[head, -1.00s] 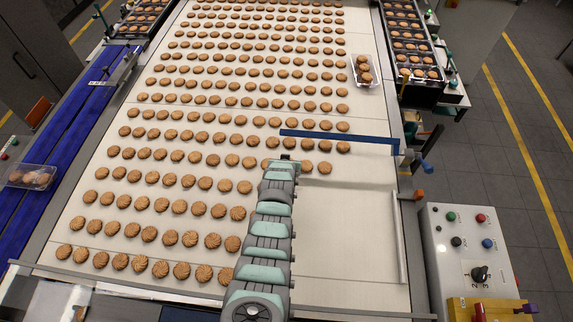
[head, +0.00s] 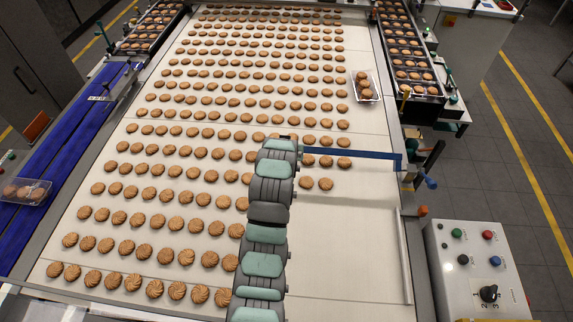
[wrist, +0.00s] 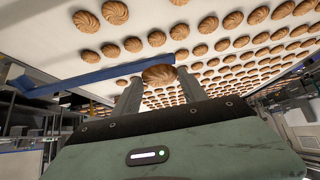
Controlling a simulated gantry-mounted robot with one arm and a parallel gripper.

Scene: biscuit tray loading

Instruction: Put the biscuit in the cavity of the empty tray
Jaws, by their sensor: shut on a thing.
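In the wrist view my gripper (wrist: 160,80) is shut on a round brown biscuit (wrist: 159,73), held between its two fingertips. In the head view my arm covers the gripper and the held biscuit. A clear tray (head: 376,97) with a few biscuits lies on the right side of the pale belt. Another clear tray (head: 43,199) with biscuits sits on the blue conveyor at the left. I cannot make out an empty tray in either view.
Rows of biscuits cover much of the pale belt (head: 345,260), whose right front part is bare. A blue bar (head: 350,154) crosses the belt's right side; it also shows in the wrist view (wrist: 100,75). A control box (head: 470,275) stands front right.

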